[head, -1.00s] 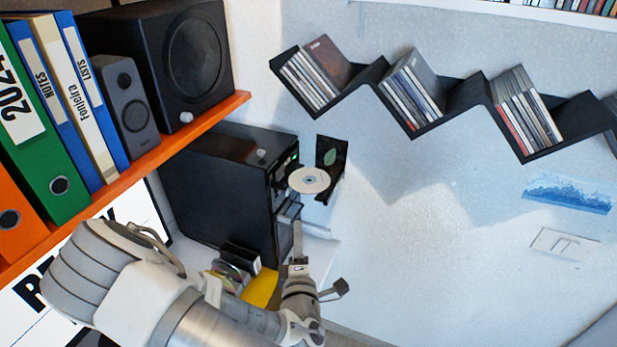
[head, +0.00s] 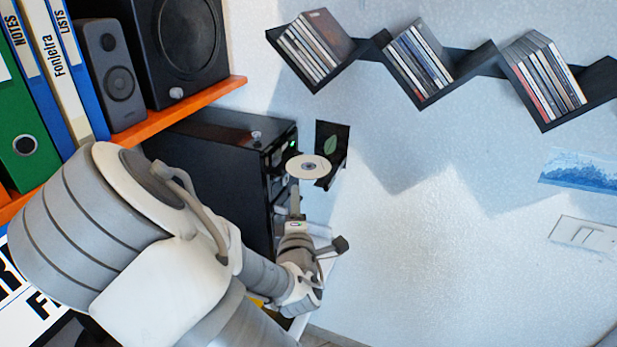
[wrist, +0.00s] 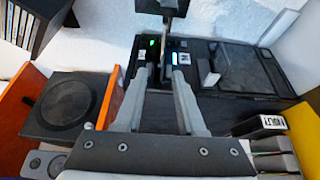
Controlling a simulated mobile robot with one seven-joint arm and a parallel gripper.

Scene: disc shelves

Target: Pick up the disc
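The disc (head: 308,167) is pale with a dark centre. In the head view it lies nearly flat, sticking out from the front of the black computer tower (head: 217,145). My gripper (head: 295,188) points up just below the disc; whether they touch cannot be told. In the wrist view my gripper (wrist: 161,70) has its two fingers apart, with nothing clearly held between them. The tower (wrist: 235,72) lies just beyond the fingers there.
An orange shelf (head: 190,101) with a speaker (head: 185,45) and binders is at left. A black zigzag wall shelf (head: 375,55) holds several disc cases. A black leaf card (head: 332,150) is behind the disc.

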